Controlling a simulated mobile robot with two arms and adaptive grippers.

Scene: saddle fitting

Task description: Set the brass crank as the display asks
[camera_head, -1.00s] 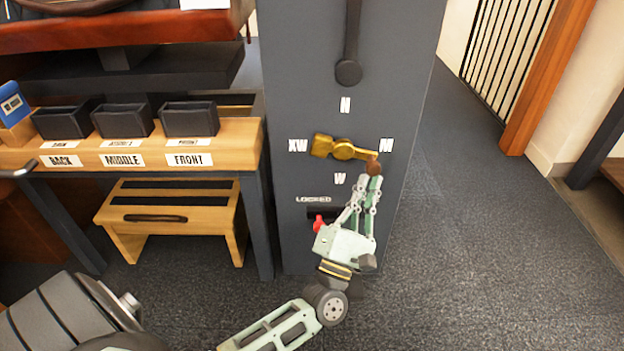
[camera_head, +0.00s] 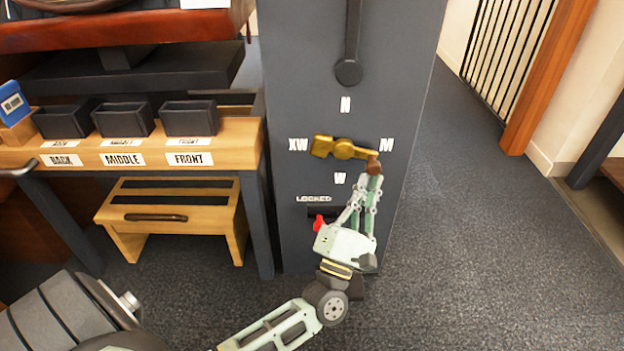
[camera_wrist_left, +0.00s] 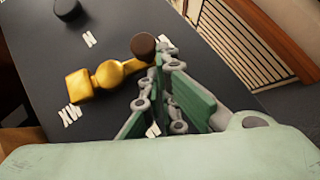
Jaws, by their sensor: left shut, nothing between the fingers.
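The brass crank (camera_head: 343,148) is mounted on the front of a dark grey pillar (camera_head: 300,60). Its thick square end points left toward the XW mark (camera_head: 298,144). Its thinner arm reaches right, ending in a brown knob (camera_head: 374,167) just below left of the M mark (camera_head: 387,144). N stands above the crank and W below. My left gripper (camera_head: 371,182) is shut and empty, its fingertips just under the knob; whether they touch it I cannot tell. The crank (camera_wrist_left: 106,75) also shows in the left wrist view. My right gripper is not in view. No readable display shows.
A red tab (camera_head: 318,222) and a slot sit under the LOCKED label (camera_head: 313,199). A dark hanging bar (camera_head: 348,72) is above the crank. A wooden bench with three dark bins (camera_head: 124,120) and a step stool (camera_head: 170,205) stand left. Open carpet lies right.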

